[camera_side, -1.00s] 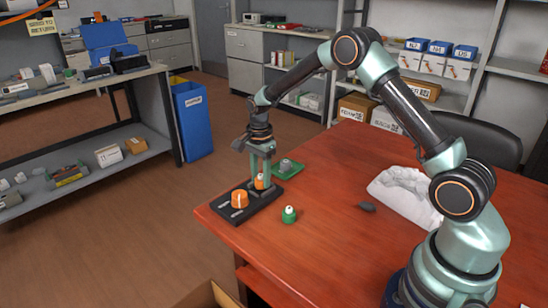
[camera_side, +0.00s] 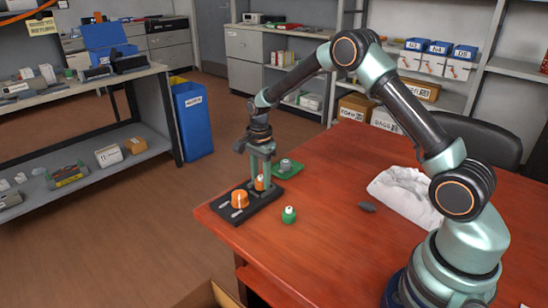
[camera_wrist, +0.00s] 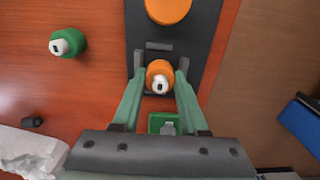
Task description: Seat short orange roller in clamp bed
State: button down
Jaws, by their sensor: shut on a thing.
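The short orange roller (camera_side: 259,184) has a white top with a dark mark, clear in the wrist view (camera_wrist: 160,76). My gripper (camera_side: 262,180) is shut on it, with one green finger on each side in the wrist view (camera_wrist: 160,80). The roller is upright at the far end of the black clamp bed (camera_side: 262,205). I cannot tell whether its underside rests on the bed, as the fingers and roller hide the contact. A wider orange roller (camera_side: 240,200) stands at the bed's near end and is partly cut off in the wrist view (camera_wrist: 168,8).
A green roller with a white top (camera_side: 288,215) stands right of the bed. A green tray (camera_side: 295,172) with a grey part lies behind the bed. A white crumpled cloth (camera_side: 402,195) and small dark piece (camera_side: 366,207) lie further right. The table's left edge is close to the bed.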

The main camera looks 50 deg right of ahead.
jog(key=shift+f, duration=0.3)
jog(key=shift+c, duration=1.8)
grip_release()
jog(key=shift+s+f, duration=0.1)
jog(key=shift+s, duration=0.15)
jog(key=shift+w+r, duration=0.15)
jog(key=shift+r, duration=1.15)
jog(key=shift+w+r, duration=0.1)
jog(key=shift+r, duration=1.15)
